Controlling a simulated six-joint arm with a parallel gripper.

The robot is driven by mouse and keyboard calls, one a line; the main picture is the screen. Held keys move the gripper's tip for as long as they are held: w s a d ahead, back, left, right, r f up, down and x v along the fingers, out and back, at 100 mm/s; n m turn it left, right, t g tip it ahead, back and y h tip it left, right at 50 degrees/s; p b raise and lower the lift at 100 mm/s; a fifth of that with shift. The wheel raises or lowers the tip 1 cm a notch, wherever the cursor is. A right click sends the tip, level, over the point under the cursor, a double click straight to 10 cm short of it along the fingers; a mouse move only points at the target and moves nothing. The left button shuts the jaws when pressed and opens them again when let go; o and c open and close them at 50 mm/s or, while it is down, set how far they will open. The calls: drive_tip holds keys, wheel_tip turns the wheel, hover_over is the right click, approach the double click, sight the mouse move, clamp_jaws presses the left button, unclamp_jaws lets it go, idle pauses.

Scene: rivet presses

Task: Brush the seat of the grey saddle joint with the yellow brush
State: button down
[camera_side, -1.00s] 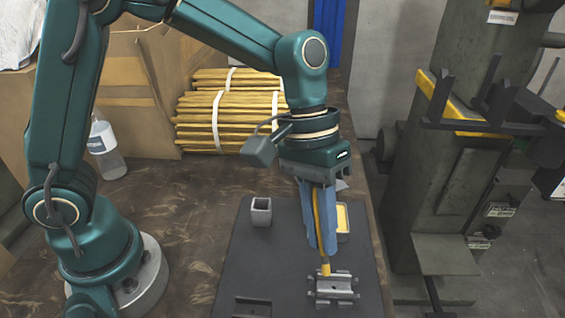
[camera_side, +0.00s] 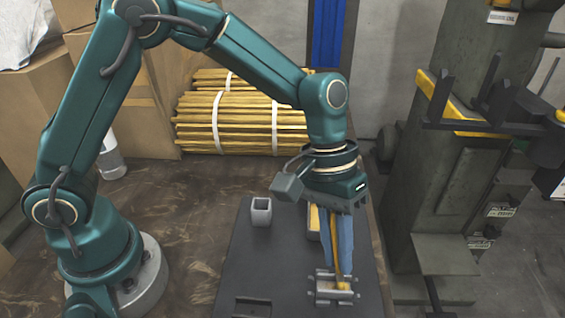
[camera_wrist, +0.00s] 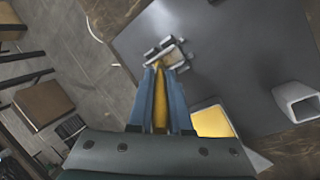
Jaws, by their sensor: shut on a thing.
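My gripper (camera_side: 336,265) is shut on the yellow brush (camera_side: 338,255), which sits between its blue fingers and points down. In the wrist view the brush (camera_wrist: 160,105) shows between the fingers of the gripper (camera_wrist: 160,75). The grey saddle joint (camera_side: 322,291) lies near the front right of the dark mat. The brush tip is at the saddle joint, toward its right side, and seems to reach its seat; exact contact is hard to tell. The saddle joint (camera_wrist: 175,58) is partly hidden by the brush tip and fingers in the wrist view.
The dark mat (camera_side: 260,255) also bears a grey square holder (camera_side: 261,212) and a yellow-topped tray (camera_side: 313,222), partly behind the fingers. A dark slotted block (camera_side: 252,307) is at the front. Bundled yellow rods (camera_side: 245,122) lie behind. A press (camera_side: 440,180) stands right of the table.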

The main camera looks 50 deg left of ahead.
drive_tip(key=shift+s+a, duration=1)
drive_tip(key=shift+w+d, duration=1.35)
wheel_tip(320, 180, up, 8)
